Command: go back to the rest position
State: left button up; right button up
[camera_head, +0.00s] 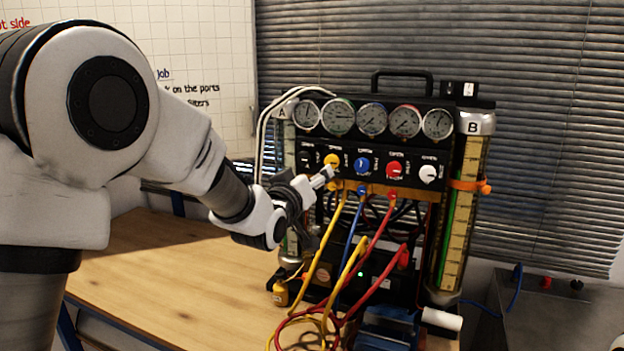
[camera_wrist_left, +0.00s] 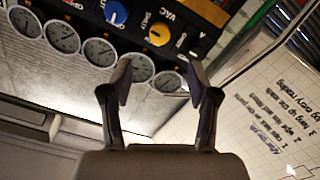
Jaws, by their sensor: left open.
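My left arm comes in from the left in the head view, and its gripper (camera_head: 325,176) is in front of the gauge rig's valve panel, just below the yellow knob (camera_head: 331,160). In the left wrist view the two fingers (camera_wrist_left: 158,78) are spread apart with nothing between them. The yellow knob (camera_wrist_left: 158,35) shows beyond the fingertips there, and the blue knob (camera_wrist_left: 115,12) is up and left of it. I cannot tell how wide the gap between fingertips and knob is. My right gripper is in neither view.
The rig has a row of several round gauges (camera_head: 372,119), a red knob (camera_head: 394,169) and a white knob (camera_head: 428,173). Yellow, blue and red hoses (camera_head: 376,240) hang below the panel. A tall tube B (camera_head: 461,215) stands at right. The wooden table (camera_head: 165,265) is clear at left.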

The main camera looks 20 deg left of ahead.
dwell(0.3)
pick_arm(q)
jog(key=s+f+g, duration=0.3)
jog(key=s+f, duration=0.1)
jog(key=f, duration=0.8)
jog(key=s+f+m+g, duration=0.1)
jog(key=s+f+g, duration=0.2)
jog(key=f, duration=0.9)
jog(key=s+f+m+g, duration=0.1)
jog(key=s+f, duration=0.4)
jog(key=f, duration=0.7)
jog(key=shift+s+a+f+g, duration=0.15)
jog(key=shift+a+f+g, duration=0.15)
jog(key=shift+g, duration=0.6)
jog(key=s+f+g, duration=0.3)
jog(key=s+f, duration=0.3)
jog(key=s, duration=0.4)
jog(key=s+f+m+g, duration=0.1)
jog(key=s+f+g, duration=0.2)
jog(key=s+f, duration=0.3)
jog(key=s+f+m+g, duration=0.1)
jog(key=s+f+g, duration=0.2)
jog(key=s, duration=1.2)
notch_tip(320, 180, down, 3)
jog(key=shift+s+a+r+y, duration=0.1)
jog(key=shift+s+a+y, duration=0.1)
jog(key=shift+s+y, duration=0.1)
jog(key=shift+w, duration=0.1)
